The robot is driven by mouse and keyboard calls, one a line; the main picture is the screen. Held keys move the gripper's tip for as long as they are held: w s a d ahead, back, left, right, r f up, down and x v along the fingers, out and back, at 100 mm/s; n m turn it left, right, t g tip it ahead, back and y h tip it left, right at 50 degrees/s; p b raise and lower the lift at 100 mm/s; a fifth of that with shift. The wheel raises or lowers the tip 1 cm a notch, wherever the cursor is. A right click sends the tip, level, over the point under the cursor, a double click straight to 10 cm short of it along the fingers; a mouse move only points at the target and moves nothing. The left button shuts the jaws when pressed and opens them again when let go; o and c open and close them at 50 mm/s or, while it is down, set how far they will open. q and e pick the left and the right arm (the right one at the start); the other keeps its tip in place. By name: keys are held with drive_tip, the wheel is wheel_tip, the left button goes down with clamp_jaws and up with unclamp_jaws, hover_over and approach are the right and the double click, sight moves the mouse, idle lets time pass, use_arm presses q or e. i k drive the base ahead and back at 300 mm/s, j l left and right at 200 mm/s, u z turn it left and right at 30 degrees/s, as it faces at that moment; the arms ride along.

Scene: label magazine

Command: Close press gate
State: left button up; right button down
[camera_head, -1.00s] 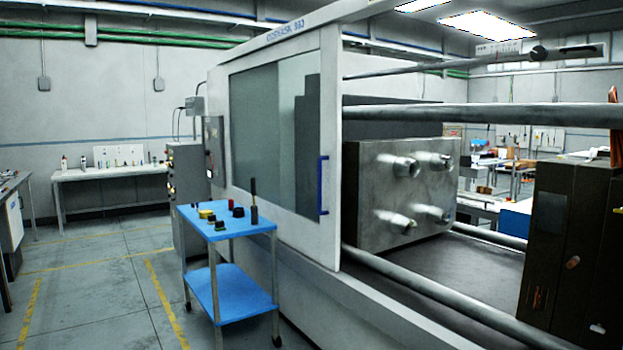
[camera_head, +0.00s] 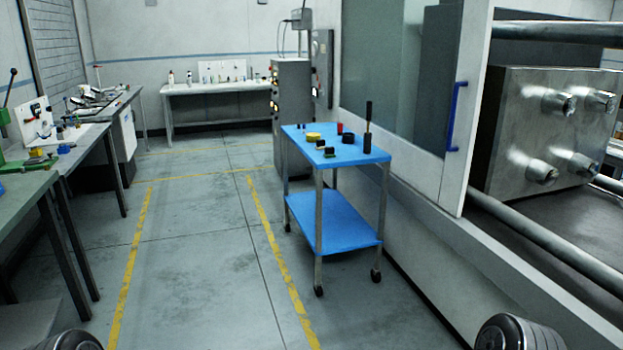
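The press gate (camera_head: 475,110) is the white sliding panel with a large window on the right of the head view. It carries a blue vertical handle (camera_head: 455,117) near its right edge. To the right of the gate the press is open, and a metal mould block (camera_head: 540,140) with round bosses and thick tie bars (camera_head: 545,240) shows. Parts of my arms show at the bottom left and bottom right edges. Neither gripper's fingers are in view, and nothing touches the gate or handle.
A blue two-shelf cart (camera_head: 335,225) with small items on top stands beside the press. Workbenches (camera_head: 40,185) line the left side, and a white table (camera_head: 205,88) is at the back. The floor between, with yellow lines (camera_head: 133,250), is clear.

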sight(445, 183)
drive_tip(key=i+u, duration=0.35)
drive_tip(key=i, duration=2)
drive_tip(key=i+j+z, duration=0.1)
drive_tip(key=i+z, duration=0.25)
drive_tip(key=i+j+z, duration=0.35)
drive_tip(key=i, duration=0.15)
drive_tip(key=i+j+z, duration=0.2)
drive_tip(key=i+z, duration=0.15)
drive_tip(key=i+j+z, duration=0.75)
drive_tip(key=j, duration=0.25)
drive_tip(key=i+j+z, duration=0.1)
drive_tip(key=j+z, duration=0.25)
drive_tip(key=j, duration=0.2)
drive_tip(key=i+j+z, duration=0.15)
drive_tip(key=j+z, duration=0.2)
drive_tip(key=j, duration=0.25)
